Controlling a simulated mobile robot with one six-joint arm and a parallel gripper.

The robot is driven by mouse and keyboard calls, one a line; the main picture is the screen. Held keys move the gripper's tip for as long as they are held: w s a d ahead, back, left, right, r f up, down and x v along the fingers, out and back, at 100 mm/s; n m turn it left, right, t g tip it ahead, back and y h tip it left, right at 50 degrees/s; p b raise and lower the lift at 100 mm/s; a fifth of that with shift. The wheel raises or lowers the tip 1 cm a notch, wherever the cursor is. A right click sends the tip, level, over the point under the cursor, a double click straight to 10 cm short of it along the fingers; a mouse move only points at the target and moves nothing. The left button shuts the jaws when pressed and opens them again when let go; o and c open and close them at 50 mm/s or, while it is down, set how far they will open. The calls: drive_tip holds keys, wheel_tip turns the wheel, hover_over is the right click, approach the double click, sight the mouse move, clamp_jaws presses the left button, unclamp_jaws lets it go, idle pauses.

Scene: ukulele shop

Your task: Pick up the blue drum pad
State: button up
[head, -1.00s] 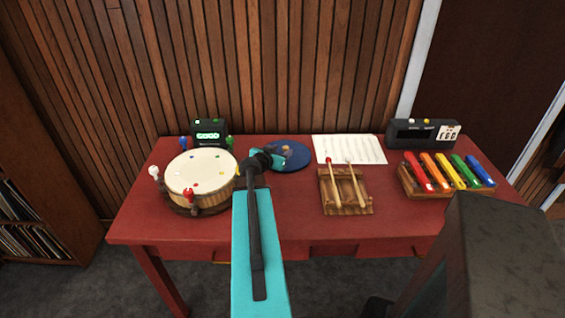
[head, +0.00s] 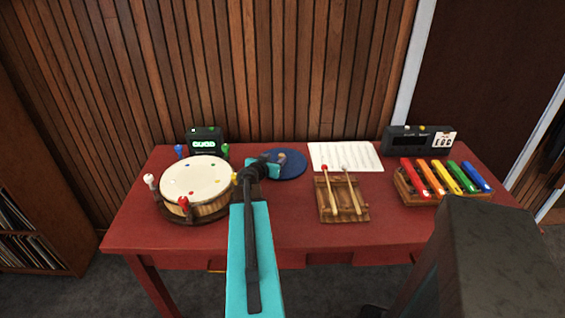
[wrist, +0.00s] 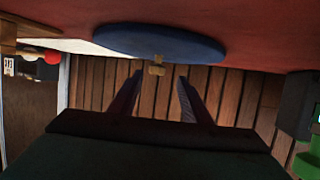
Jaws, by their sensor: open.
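The blue drum pad (head: 291,168) is a flat round disc lying on the red table, right of the drum. My gripper (head: 281,158) is over its left part in the head view and hides some of it. In the wrist view the picture is upside down, and the pad (wrist: 115,40) shows edge-on at the top with a small tan tab (wrist: 157,68) at its rim. My gripper's two fingers (wrist: 158,84) are open and apart, with the tab in line with the gap between them. Nothing is between the fingers.
The red table (head: 290,225) also holds a cream-topped drum (head: 195,172) close left of my arm, a black display box (head: 204,142), a music sheet (head: 345,156), a wooden rack with mallets (head: 340,210), a coloured bar instrument (head: 440,180) and a black clock box (head: 410,140). A slatted wall stands behind.

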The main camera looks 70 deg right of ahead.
sight(280, 156)
drive_tip(key=shift+d+f, duration=0.15)
drive_tip(key=shift+d, duration=0.3)
drive_tip(key=shift+p+x, duration=1.15)
drive_tip(key=shift+x, duration=0.45)
drive_tip(key=shift+s+x, duration=0.2)
drive_tip(key=shift+x, duration=0.8)
clamp_jaws()
drive_tip(key=shift+r+b, duration=0.45)
drive_tip(key=shift+r, duration=4.55)
